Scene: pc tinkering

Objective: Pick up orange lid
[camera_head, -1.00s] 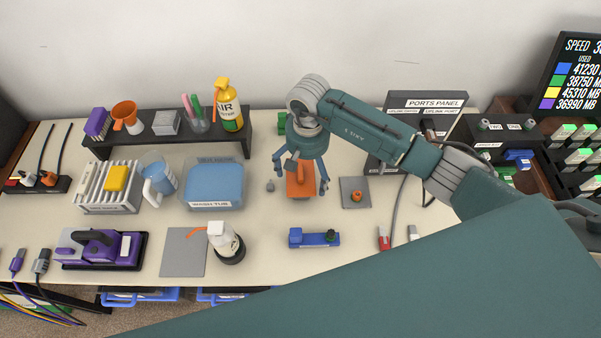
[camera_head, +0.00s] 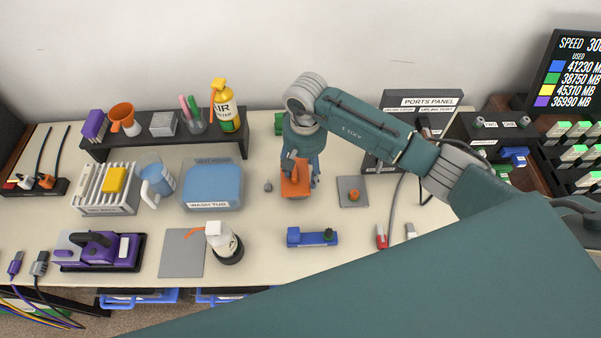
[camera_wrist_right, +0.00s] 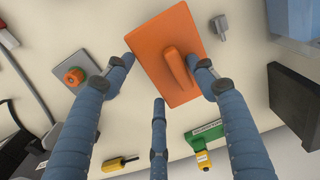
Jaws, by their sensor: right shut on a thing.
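The orange lid (camera_head: 297,190) is a flat rectangular plate with a raised handle, near the middle of the table in the head view. The right wrist view shows the lid (camera_wrist_right: 160,50) tilted in the picture, its handle near the finger on the right. My right gripper (camera_head: 302,176) comes from above and is shut on the lid. Its three blue fingers (camera_wrist_right: 165,70) show in the wrist view, and their exact contact with the lid is hard to see. Whether the lid is off the table I cannot tell. My left gripper is not in view.
A grey pad with an orange knob (camera_head: 354,195) is just right of the lid. A small grey piece (camera_head: 268,186) is left of it. A blue wash tub (camera_head: 212,184) stands further left. A blue bar (camera_head: 312,238) lies in front. The ports panel (camera_head: 424,99) is behind, at right.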

